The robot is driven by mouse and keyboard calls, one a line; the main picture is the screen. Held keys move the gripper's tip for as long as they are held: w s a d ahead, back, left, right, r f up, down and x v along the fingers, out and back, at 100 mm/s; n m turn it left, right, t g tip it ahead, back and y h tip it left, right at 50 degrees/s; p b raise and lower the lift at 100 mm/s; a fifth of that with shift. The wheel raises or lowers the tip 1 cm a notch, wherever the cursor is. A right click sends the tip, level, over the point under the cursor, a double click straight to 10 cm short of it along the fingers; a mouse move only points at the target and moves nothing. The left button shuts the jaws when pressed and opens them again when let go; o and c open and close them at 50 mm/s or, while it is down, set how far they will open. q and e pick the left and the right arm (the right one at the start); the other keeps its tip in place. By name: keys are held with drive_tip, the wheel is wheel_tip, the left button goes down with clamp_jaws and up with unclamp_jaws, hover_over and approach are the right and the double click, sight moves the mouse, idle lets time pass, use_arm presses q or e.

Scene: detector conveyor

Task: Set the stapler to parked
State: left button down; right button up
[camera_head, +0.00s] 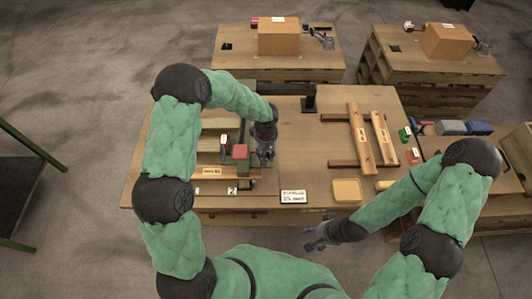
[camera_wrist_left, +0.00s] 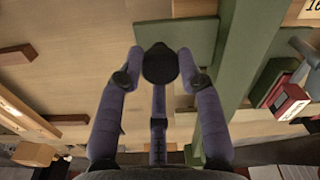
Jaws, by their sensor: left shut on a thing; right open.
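No part is clearly marked as the stapler. A green frame (camera_wrist_left: 250,60) with a green plate (camera_wrist_left: 205,40) shows in the left wrist view, and a round black knob (camera_wrist_left: 160,63) is in front of the plate. My left gripper (camera_wrist_left: 160,68) has its fingers closed around the knob. In the head view my left gripper (camera_head: 266,153) is at the frame's right side and hides the knob. A red block (camera_head: 240,152) is just left of it; a red and dark block (camera_wrist_left: 288,98) shows in the wrist view. My right gripper (camera_head: 320,238) is open and empty in front of the table.
Two wooden beams (camera_head: 358,135) (camera_head: 384,138) lie across crosspieces at the table's right. A yellow tray (camera_head: 346,191) and a white label card (camera_head: 293,196) are near the front edge. A black post (camera_head: 309,100) stands at the back. The table between left gripper and beams is clear.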

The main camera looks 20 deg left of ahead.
use_arm(q)
drive_tip(key=shift+w+d+f, duration=0.1)
drive_tip(key=shift+w+d, duration=0.05)
drive_tip(key=shift+d, duration=0.35)
drive_tip(key=w+d+b, duration=0.2)
drive_tip(key=d, duration=0.7)
drive_tip(key=w+d+b, duration=0.3)
drive_tip(key=d, duration=0.5)
drive_tip(key=shift+d+b, duration=0.35)
drive_tip(key=shift+w, duration=0.1)
drive_tip(key=c, duration=1.2)
unclamp_jaws()
drive_tip(key=shift+r, duration=0.2)
drive_tip(key=o, duration=0.4)
drive_tip(key=shift+d, duration=0.1)
drive_tip(key=shift+f, duration=0.1)
